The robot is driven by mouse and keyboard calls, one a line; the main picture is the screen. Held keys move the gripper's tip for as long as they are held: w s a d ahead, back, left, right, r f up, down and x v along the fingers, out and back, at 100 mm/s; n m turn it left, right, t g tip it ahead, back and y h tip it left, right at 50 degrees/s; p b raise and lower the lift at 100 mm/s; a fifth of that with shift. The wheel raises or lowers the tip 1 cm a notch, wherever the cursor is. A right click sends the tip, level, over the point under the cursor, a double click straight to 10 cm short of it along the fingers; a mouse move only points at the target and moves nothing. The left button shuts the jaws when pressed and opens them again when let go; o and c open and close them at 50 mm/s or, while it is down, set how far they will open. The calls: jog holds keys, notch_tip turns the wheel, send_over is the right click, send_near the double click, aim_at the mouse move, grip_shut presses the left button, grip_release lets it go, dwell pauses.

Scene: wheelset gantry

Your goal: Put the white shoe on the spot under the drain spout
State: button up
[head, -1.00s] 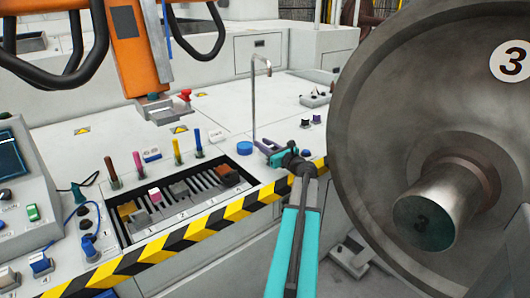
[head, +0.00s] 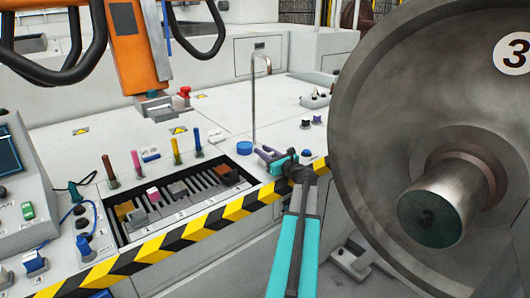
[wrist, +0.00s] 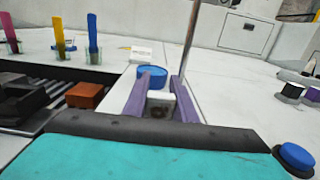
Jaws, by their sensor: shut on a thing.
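My gripper (head: 268,154) has purple fingers and is at the right end of the slotted tray, low over the light bench top. The shoe is hard to make out in the head view. The drain spout (head: 254,100) is a thin upright metal pipe with a bent top, just behind the gripper; its pipe also shows in the wrist view (wrist: 188,40). I cannot make out the spot under it.
A blue disc (head: 244,148) lies beside the pipe's foot. The slotted tray (head: 116,226) with several blocks is to the left, several coloured sticks behind it. A large wheel (head: 375,110) stands close on the right. The bench behind is mostly clear.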

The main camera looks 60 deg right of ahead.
jog(key=shift+f, duration=0.15)
jog(key=o, duration=1.1)
jog(key=shift+r, duration=0.2)
jog(key=shift+v, duration=6)
